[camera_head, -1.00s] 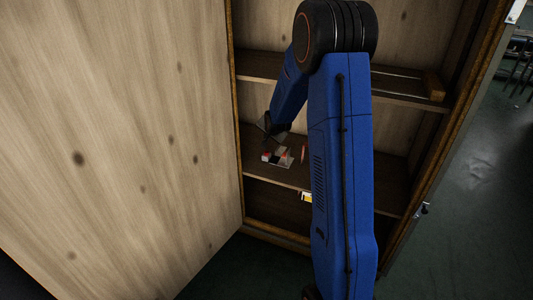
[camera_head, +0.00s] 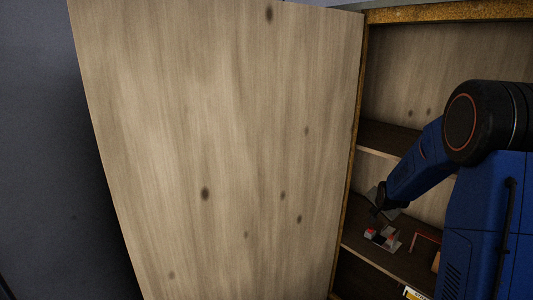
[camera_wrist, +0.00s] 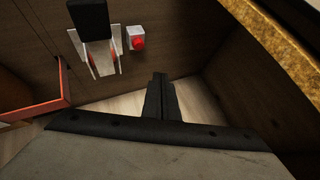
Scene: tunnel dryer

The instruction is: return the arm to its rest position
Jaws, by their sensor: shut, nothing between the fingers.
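My gripper (camera_wrist: 160,80) is shut and empty in the wrist view, its two dark fingers side by side. It is inside the open wooden cabinet, above a dark shelf (camera_head: 405,262). In the head view my gripper (camera_head: 376,208) is small and dark, just above the things on that shelf. My blue arm reaches in from the right of the head view. On the shelf is a small grey metal piece with a black part (camera_wrist: 98,45). Beside it is a white block with a red button (camera_wrist: 137,40). The gripper appears apart from both.
The large open wooden door (camera_head: 220,150) fills the left of the head view. An upper shelf (camera_head: 390,138) lies above my gripper. A red-edged item (camera_head: 426,236) stands on the lower shelf. The cabinet's side edge (camera_wrist: 275,40) is close at the right of the wrist view.

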